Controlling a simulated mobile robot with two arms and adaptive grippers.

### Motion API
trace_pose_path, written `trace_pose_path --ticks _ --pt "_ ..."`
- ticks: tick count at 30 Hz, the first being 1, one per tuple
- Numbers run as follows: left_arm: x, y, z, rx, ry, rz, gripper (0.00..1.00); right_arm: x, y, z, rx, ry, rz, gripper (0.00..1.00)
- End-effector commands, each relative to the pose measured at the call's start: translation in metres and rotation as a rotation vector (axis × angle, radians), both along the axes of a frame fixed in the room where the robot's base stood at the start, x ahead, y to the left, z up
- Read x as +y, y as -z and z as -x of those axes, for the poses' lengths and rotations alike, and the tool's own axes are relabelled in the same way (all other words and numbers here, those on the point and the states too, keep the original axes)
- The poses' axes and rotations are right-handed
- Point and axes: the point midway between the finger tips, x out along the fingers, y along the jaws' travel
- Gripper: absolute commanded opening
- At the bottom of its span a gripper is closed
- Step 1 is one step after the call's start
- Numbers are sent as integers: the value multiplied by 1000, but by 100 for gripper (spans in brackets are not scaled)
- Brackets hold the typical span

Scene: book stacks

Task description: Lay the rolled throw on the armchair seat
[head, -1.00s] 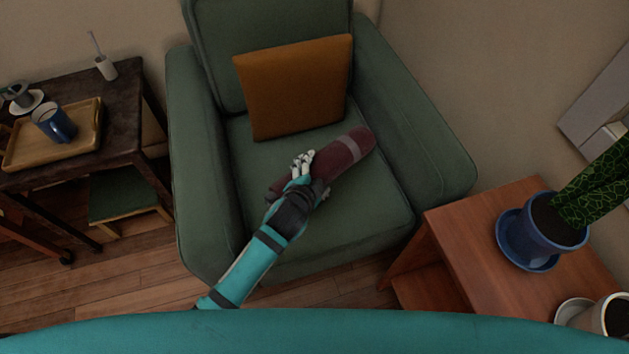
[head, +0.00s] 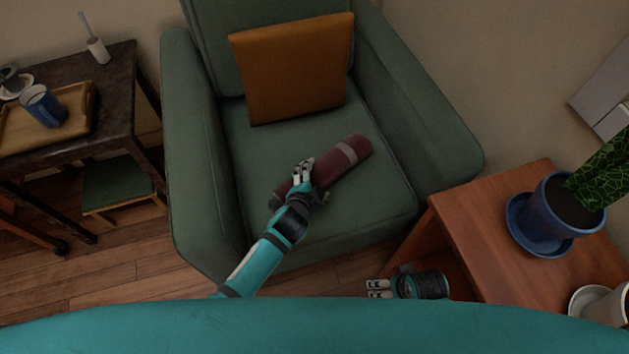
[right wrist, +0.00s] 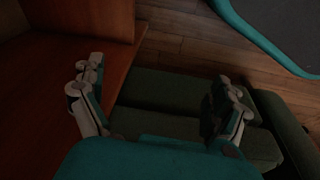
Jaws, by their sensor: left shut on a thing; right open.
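The rolled throw (head: 344,160) is a maroon roll with a pale band near its far end. It is over the seat of the green armchair (head: 380,205), slanting up to the right. It looks to be on or just above the cushion; I cannot tell which. My left gripper (head: 303,172) is shut on the throw left of its middle, hiding part of it. My right gripper (head: 378,288) is low in the head view, in front of the chair and beside the side table, away from the throw. In the right wrist view its fingers (right wrist: 160,95) are spread and empty.
An orange cushion (head: 292,68) leans on the chair's backrest. A reddish wooden side table (head: 480,235) with a blue potted plant (head: 555,215) stands to the right. A dark table (head: 115,95) with a tray and blue mug (head: 42,106) stands left, near a green stool (head: 118,185).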

Motion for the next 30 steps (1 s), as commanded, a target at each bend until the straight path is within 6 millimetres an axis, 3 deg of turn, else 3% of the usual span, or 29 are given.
trace_pose_path --ticks 3,4,8,19,23,30 --pt "0 -1 0 0 1 -1 35 0 0 0 1 0 0 100" --pt "0 1 1 3 0 -2 83 0 0 0 1 0 0 100" --pt "0 1 1 3 0 -2 100 0 0 0 1 0 0 100" --pt "1 -3 4 2 0 -2 100 0 -2 0 -4 0 -1 100" --pt "5 -12 16 1 0 -1 100 -1 20 7 16 -2 2 100" --pt "17 -40 57 2 0 -2 100 -4 64 29 43 -7 5 100"
